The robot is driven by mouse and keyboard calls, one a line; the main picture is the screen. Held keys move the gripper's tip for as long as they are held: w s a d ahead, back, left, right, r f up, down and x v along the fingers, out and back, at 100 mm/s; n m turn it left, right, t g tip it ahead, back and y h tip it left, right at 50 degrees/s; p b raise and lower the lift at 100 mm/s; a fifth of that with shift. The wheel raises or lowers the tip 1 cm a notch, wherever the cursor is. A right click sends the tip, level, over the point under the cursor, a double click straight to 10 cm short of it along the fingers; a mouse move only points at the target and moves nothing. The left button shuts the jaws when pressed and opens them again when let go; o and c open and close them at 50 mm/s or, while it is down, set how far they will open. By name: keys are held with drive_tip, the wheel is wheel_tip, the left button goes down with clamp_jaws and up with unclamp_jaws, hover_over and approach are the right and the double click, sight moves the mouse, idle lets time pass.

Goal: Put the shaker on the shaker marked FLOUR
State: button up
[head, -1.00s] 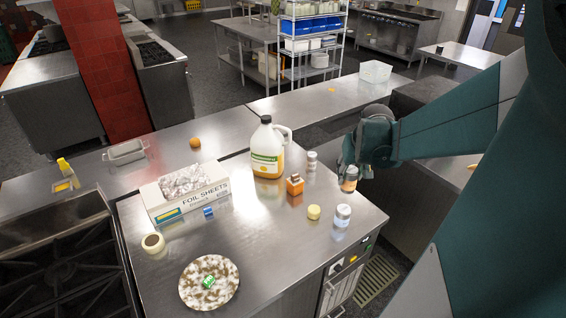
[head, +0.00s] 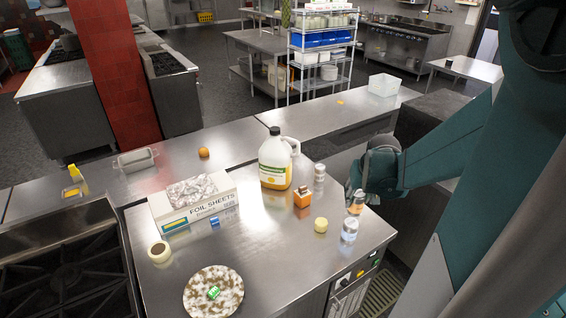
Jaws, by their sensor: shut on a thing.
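My gripper (head: 357,194) is shut on a shaker (head: 356,204) with an orange-brown body and a grey top, held roughly upright at the right side of the steel counter. A second shaker (head: 349,230), pale with a silver top, stands upright on the counter near its right edge. The held shaker shows just above it and slightly to the right in the picture; I cannot tell whether they touch. Another silver-topped shaker (head: 319,172) stands further back, beside the jug. No FLOUR marking is readable at this size.
A foil sheets box (head: 195,204) and a speckled plate (head: 230,282) are further left. The counter's front middle is clear.

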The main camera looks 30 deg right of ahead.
sight(355, 208)
drive_tip(key=shift+f, duration=0.65)
drive_tip(key=shift+f, duration=2.1)
drive_tip(key=shift+f+b, duration=0.2)
drive_tip(key=shift+b, duration=0.1)
drive_tip(key=o, duration=1)
drive_tip(key=shift+r, duration=0.35)
drive_tip(key=shift+p+v, duration=0.55)
drive_tip(key=shift+v, duration=5.35)
